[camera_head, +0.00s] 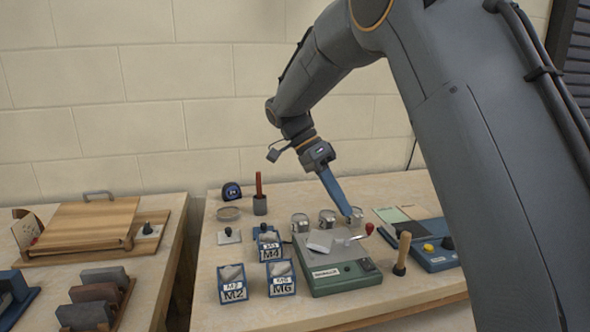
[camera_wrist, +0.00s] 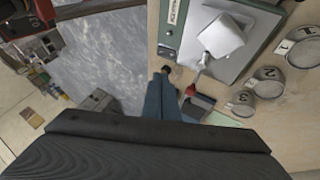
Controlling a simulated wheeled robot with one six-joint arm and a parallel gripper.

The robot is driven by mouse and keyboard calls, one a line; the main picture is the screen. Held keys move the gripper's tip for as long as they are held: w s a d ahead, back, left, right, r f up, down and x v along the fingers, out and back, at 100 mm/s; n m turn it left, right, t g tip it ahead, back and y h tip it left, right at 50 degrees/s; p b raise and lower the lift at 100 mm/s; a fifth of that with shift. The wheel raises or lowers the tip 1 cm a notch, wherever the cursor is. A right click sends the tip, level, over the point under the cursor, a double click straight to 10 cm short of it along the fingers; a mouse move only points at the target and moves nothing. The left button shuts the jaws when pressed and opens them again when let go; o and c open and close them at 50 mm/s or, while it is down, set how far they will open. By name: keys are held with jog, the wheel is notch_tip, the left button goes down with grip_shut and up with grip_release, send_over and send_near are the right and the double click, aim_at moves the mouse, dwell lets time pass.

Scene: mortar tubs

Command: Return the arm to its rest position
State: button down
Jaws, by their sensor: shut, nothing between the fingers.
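My gripper (camera_head: 345,211) is shut and empty at the end of my arm, pointing down over the right table. In the head view its blue fingers hang near the round metal tins and the green scale. In the wrist view the fingers of my gripper (camera_wrist: 166,78) also look closed. The green scale (camera_head: 338,279) carries a white scoop-like piece (camera_head: 320,241) on its plate; the piece also shows in the wrist view (camera_wrist: 222,36). A red-tipped tool (camera_head: 360,235) lies at the scale's right side.
Labelled blue tubs M2 (camera_head: 232,284), M4 (camera_head: 268,243) and M6 (camera_head: 281,278) stand left of the scale. Round tins (camera_head: 300,224) stand behind it. A blue device (camera_head: 432,256) and a wooden-handled tool (camera_head: 402,252) are at right. A wooden board (camera_head: 90,222) lies on the left table.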

jog(key=s+d+f+n+t+y, duration=0.2)
jog(key=s+f+n, duration=0.5)
jog(key=s, duration=0.4)
jog(key=s+d+f+n+t+y, duration=0.1)
jog(key=s+d+f+n+y, duration=0.3)
jog(key=s, duration=0.7)
notch_tip(320, 180, down, 3)
jog(key=d+n, duration=0.2)
jog(key=n, duration=0.1)
jog(key=shift+s+d+n+t, duration=0.2)
jog(key=shift+d+n+t, duration=0.1)
jog(key=shift+n+t, duration=0.1)
